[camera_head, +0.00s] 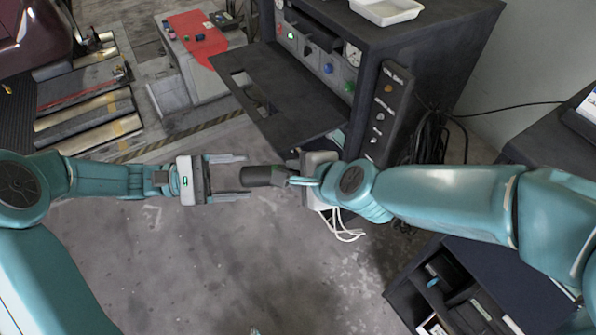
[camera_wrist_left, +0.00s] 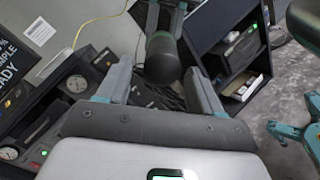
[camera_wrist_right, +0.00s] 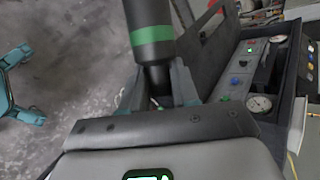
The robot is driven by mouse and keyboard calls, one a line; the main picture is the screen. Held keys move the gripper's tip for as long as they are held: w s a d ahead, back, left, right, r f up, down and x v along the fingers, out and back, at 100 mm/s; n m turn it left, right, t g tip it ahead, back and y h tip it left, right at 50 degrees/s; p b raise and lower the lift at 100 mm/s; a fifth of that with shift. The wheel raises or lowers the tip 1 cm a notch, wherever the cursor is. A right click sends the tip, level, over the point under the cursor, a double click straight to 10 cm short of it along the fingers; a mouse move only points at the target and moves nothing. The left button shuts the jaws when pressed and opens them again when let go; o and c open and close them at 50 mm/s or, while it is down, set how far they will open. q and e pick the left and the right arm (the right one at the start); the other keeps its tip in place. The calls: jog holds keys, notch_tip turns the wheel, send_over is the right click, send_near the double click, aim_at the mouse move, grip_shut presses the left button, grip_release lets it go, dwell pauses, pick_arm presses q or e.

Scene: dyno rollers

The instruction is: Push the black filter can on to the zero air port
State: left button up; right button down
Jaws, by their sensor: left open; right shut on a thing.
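The black filter can (camera_head: 262,176) lies about level in mid-air, its free end pointing left toward my left gripper. In the right wrist view the can (camera_wrist_right: 149,18) shows a green band, and my right gripper (camera_wrist_right: 160,88) is shut on its narrower near end. My left gripper (camera_head: 245,176) is open, with its fingertips near the can's free end. In the left wrist view the can (camera_wrist_left: 162,60) shows end-on between the spread fingers; I cannot tell if they touch it. I cannot make out which fitting is the zero air port.
A dark cabinet's front panel (camera_head: 318,62) carries knobs and gauges, with a flat shelf (camera_head: 285,100) below it. A switch strip (camera_head: 388,115) and cables are on its side. A dark open bin unit (camera_head: 455,285) stands at lower right. The floor below my grippers is clear.

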pick_arm(q)
jog(key=shift+c, duration=0.3)
dwell(0.4)
jog(key=c, duration=1)
pick_arm(e)
jog(key=c, duration=0.8)
grip_release()
pick_arm(q)
jog(key=shift+c, duration=0.2)
